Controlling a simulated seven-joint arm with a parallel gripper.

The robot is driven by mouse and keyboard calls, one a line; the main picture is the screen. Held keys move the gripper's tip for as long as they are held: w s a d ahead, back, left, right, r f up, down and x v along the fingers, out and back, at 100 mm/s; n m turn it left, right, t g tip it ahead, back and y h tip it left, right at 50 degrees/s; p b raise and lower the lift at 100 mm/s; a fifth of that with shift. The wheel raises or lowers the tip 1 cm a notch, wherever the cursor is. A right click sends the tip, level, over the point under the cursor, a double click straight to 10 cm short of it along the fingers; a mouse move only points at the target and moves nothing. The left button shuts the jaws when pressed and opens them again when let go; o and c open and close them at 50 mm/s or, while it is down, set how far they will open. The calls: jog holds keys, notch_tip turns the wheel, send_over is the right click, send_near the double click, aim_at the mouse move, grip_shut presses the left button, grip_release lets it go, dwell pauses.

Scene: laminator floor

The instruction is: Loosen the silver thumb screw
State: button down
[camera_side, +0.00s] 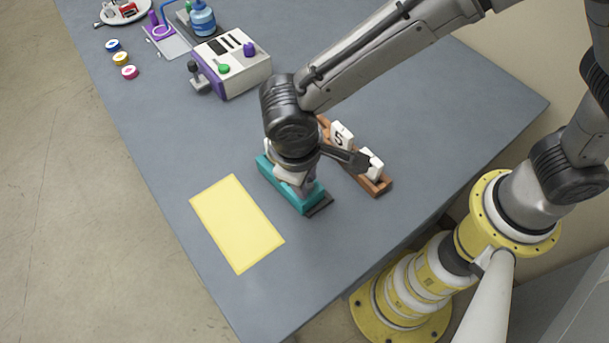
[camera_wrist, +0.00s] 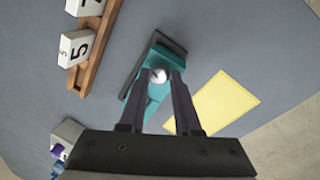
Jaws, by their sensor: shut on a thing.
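The silver thumb screw (camera_wrist: 159,76) shows as a small round bright head on a teal fixture (camera_wrist: 137,89) in the wrist view. My gripper (camera_wrist: 160,80) points down over the fixture, with a dark finger on each side of the screw head, and is shut on it. In the side view the teal fixture (camera_side: 309,200) lies on the grey table below my wrist, with a dark piece (camera_side: 320,207) at its near end. The screw is hidden behind my gripper (camera_side: 304,189) in that view.
A wooden rack (camera_side: 376,187) with white numbered blocks stands close to the right of the fixture. A flat yellow rectangle (camera_side: 237,223) lies to the left. A white and purple box (camera_side: 232,66) and small coloured rolls (camera_side: 121,58) sit farther back. The table between is clear.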

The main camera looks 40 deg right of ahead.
jog(key=shift+n+t, duration=0.3)
jog(key=shift+n, duration=1.4)
jog(key=shift+y, duration=0.3)
jog(key=c, duration=0.6)
grip_release()
notch_tip(320, 180, up, 14)
jog(key=s+a, duration=0.1)
jog(key=s, duration=0.1)
jog(key=shift+a+f, duration=0.15)
jog(key=shift+a, duration=0.25)
jog(key=shift+s, duration=0.1)
